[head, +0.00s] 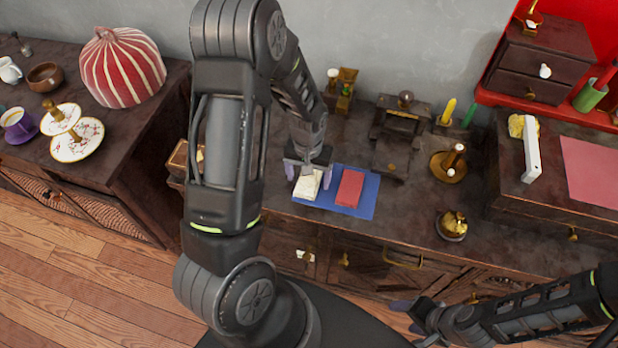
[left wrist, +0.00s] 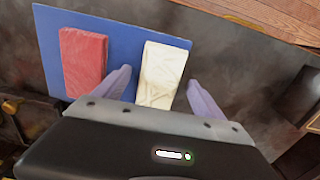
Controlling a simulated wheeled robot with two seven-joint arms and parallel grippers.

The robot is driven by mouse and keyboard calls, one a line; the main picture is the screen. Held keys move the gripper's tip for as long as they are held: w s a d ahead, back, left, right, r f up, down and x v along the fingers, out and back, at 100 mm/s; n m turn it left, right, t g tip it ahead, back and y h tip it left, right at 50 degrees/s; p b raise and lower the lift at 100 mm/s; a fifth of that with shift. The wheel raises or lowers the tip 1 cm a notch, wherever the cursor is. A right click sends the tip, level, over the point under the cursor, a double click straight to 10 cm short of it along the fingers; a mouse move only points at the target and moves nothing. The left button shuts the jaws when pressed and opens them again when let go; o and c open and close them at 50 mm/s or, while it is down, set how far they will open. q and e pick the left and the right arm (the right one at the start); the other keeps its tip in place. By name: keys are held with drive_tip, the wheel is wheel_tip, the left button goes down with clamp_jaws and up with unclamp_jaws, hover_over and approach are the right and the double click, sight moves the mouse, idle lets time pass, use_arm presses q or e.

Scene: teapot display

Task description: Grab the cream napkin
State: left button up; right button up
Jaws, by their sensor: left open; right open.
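The cream napkin (head: 308,184) lies folded on the left part of a blue mat (head: 366,207) on the dark counter, and it also shows in the left wrist view (left wrist: 162,74). A red napkin (head: 350,188) lies beside it on the same mat; it also shows in the left wrist view (left wrist: 84,62). My left gripper (head: 308,172) is open over the cream napkin. In the left wrist view its two purple fingers (left wrist: 160,88) stand on either side of the near part of the cream napkin. My right gripper (head: 412,315) is open and empty, low in front of the counter.
A dark box-like object (head: 400,135) stands behind the mat. A brass candle holder (head: 449,163) with a candle and a brass dish (head: 452,226) stand to the right. A red striped dome (head: 122,68) sits on the left cabinet. The counter around the mat is mostly clear.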

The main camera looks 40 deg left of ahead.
sight(308, 180)
use_arm(q)
drive_tip(key=shift+c, duration=0.2)
idle(0.4)
drive_tip(key=c, duration=1.4)
wheel_tip(308, 180, up, 10)
drive_tip(key=shift+r+b, duration=0.1)
drive_tip(key=shift+b, duration=0.3)
